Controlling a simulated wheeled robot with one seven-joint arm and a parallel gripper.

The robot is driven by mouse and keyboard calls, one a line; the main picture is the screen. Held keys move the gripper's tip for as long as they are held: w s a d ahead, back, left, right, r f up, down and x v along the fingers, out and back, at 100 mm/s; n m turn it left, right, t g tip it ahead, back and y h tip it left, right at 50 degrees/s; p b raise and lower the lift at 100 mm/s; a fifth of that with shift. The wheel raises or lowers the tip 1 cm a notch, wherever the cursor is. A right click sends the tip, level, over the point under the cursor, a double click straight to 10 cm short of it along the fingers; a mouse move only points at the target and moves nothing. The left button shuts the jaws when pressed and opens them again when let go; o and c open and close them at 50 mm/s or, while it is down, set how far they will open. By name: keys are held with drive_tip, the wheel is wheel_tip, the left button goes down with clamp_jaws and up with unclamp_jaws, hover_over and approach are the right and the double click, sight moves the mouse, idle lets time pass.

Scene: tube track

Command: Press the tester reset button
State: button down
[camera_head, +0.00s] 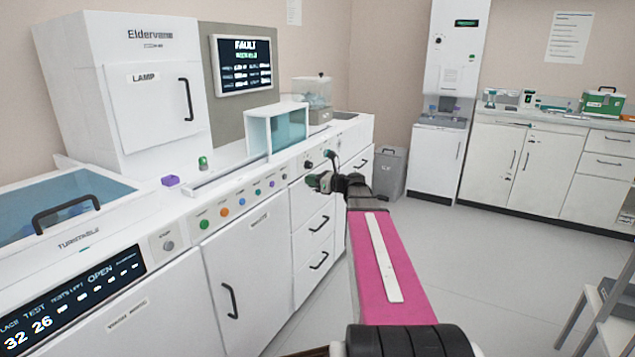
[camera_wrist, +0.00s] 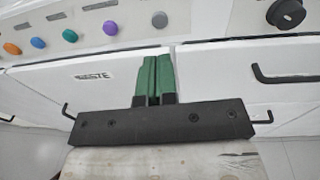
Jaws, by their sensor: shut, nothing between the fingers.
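A row of coloured buttons runs along the white bench front: a green button (camera_head: 204,224), an orange button (camera_head: 224,211), a blue button (camera_head: 239,202), a purple button (camera_head: 271,183) and a grey button (camera_head: 284,177). Their small labels are not legible, so I cannot tell which is the tester reset. A wall screen (camera_head: 243,64) reads "FAULT". My gripper (camera_head: 322,181) is in front of the bench, near the right end of the row. In the wrist view its green fingers (camera_wrist: 152,72) are shut and empty, below the purple button (camera_wrist: 110,28) and grey button (camera_wrist: 160,20), apart from them.
A black knob (camera_wrist: 286,14) sits right of the buttons. Below are a cabinet door (camera_head: 245,275) and drawers (camera_head: 314,232) with protruding black handles. A lamp cabinet (camera_head: 150,90) and a glass-sided box (camera_head: 277,130) stand on the bench.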

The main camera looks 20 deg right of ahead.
sight(286, 176)
drive_tip(key=x, duration=0.8)
drive_tip(key=shift+w+a, duration=0.2)
drive_tip(key=shift+a, duration=0.05)
drive_tip(key=shift+x, duration=0.95)
drive_tip(key=shift+w+d, duration=0.1)
drive_tip(key=shift+w, duration=0.05)
drive_tip(key=shift+r, duration=0.1)
drive_tip(key=shift+s+d, duration=0.1)
drive_tip(key=shift+s, duration=0.1)
drive_tip(key=f+v, duration=0.1)
drive_tip(key=v, duration=1.3)
drive_tip(key=shift+s+d+r, duration=0.2)
drive_tip(key=shift+s+r, duration=0.05)
drive_tip(key=shift+r, duration=0.15)
